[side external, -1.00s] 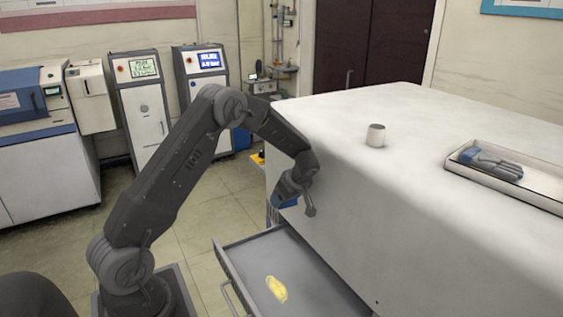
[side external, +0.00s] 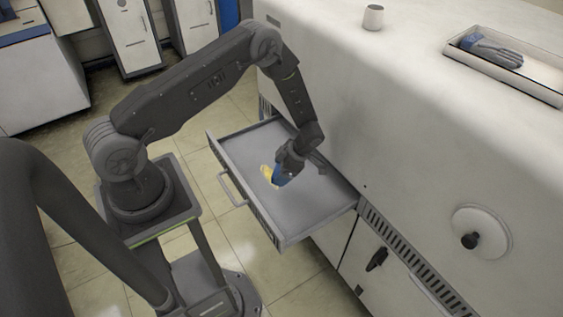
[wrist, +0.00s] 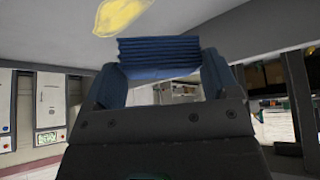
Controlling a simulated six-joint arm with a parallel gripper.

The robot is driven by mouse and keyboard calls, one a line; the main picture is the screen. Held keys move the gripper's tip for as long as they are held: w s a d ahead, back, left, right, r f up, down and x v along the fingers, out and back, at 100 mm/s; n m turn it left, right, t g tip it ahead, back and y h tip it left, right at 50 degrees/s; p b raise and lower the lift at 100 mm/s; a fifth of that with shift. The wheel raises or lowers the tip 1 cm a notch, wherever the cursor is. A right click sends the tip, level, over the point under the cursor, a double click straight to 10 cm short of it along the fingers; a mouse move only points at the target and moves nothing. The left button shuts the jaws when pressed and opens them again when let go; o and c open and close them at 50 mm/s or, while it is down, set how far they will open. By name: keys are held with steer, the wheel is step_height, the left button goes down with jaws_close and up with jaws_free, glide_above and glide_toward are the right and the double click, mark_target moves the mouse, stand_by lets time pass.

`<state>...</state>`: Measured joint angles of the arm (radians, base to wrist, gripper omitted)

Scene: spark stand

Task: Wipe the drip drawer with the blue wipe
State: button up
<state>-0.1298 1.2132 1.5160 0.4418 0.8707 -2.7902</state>
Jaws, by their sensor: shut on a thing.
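The drip drawer (side external: 315,205) is pulled out from the white cabinet, a shallow grey tray with a handle on its front. A yellow spill (side external: 266,172) lies on its floor; it also shows at the top of the wrist view (wrist: 118,14). My gripper (side external: 283,171) is shut on the blue wipe (side external: 279,178), low over the drawer beside the yellow spill. In the wrist view the folded blue wipe (wrist: 158,55) spans between the fingertips. I cannot tell whether the wipe touches the drawer floor. Part of the spill is hidden behind the wipe in the side view.
The white cabinet top (side external: 400,75) holds a small white cup (side external: 373,17) and a tray (side external: 540,92) with a blue-grey glove (side external: 493,50). A round knob plate (side external: 482,232) sticks out of the cabinet side. The drawer's right part is clear.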

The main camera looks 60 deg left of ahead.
mark_target(256, 164)
steer(key=shift+f, duration=3.2)
steer(key=shift+a+f, duration=0.15)
steer(key=shift+a, duration=0.65)
steer(key=shift+a+f, duration=0.1)
steer(key=shift+a, duration=0.65)
steer(key=shift+c, duration=0.3)
steer(key=shift+a, duration=5.2)
steer(key=shift+d, duration=6.7)
steer(key=shift+r, duration=4.05)
